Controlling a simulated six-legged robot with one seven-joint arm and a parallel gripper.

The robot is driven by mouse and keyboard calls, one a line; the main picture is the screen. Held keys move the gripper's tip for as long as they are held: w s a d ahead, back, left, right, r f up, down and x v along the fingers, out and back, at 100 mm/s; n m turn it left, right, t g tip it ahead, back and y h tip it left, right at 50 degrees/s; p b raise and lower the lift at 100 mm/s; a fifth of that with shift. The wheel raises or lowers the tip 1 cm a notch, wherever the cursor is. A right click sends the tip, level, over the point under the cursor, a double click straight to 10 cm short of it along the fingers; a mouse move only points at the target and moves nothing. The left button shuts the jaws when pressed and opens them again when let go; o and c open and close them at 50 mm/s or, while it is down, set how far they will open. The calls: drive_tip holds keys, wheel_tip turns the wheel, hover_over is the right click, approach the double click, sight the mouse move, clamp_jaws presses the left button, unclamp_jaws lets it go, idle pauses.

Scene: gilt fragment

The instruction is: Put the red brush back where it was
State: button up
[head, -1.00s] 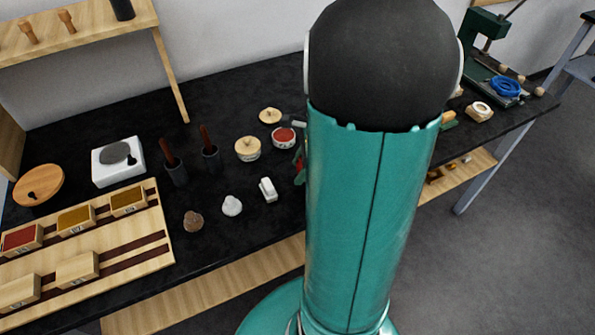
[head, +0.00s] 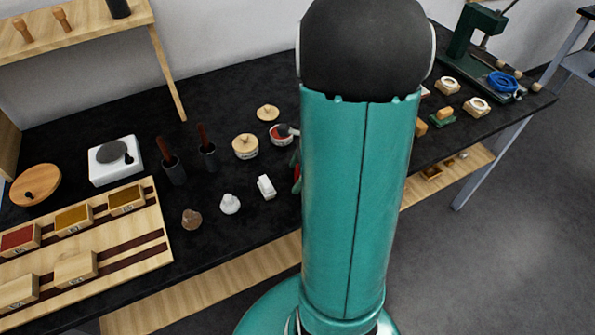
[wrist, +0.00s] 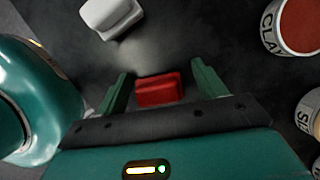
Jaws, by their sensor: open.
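The red brush (wrist: 158,89) shows in the wrist view as a small red block on the dark bench top, between the two green fingers of my gripper (wrist: 160,72). The gripper is open, with a narrow gap on each side of the brush. In the head view my arm hides most of this; only a sliver of red (head: 297,184) and a bit of green finger show at the arm's left edge. A white block of similar form (head: 266,187) lies just left of there; it is also at the top of the wrist view (wrist: 112,14).
A jar with red contents (head: 281,134) and a lidded jar (head: 246,146) stand behind. Dark cups with reddish handles (head: 174,170), a brown lump (head: 192,219) and a white lump (head: 230,204) are to the left. Small blocks and a green press (head: 474,45) are to the right.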

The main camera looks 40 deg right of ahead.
drive_tip(key=v, duration=1.2)
drive_tip(key=a+r+n+t+h, duration=0.1)
drive_tip(key=a+r+n, duration=0.2)
drive_tip(key=a+n, duration=0.5)
drive_tip(key=s+a+r+n+t+h, duration=0.1)
drive_tip(key=a+r+n, duration=0.3)
drive_tip(key=a+n, duration=0.5)
drive_tip(key=s+a+r+n+h, duration=0.1)
drive_tip(key=a+r+n, duration=0.2)
drive_tip(key=a+n, duration=0.5)
drive_tip(key=shift+s+a+r+n+t+h, duration=0.15)
drive_tip(key=shift+a+r+n+t+h, duration=0.15)
drive_tip(key=shift+a+n+t, duration=0.15)
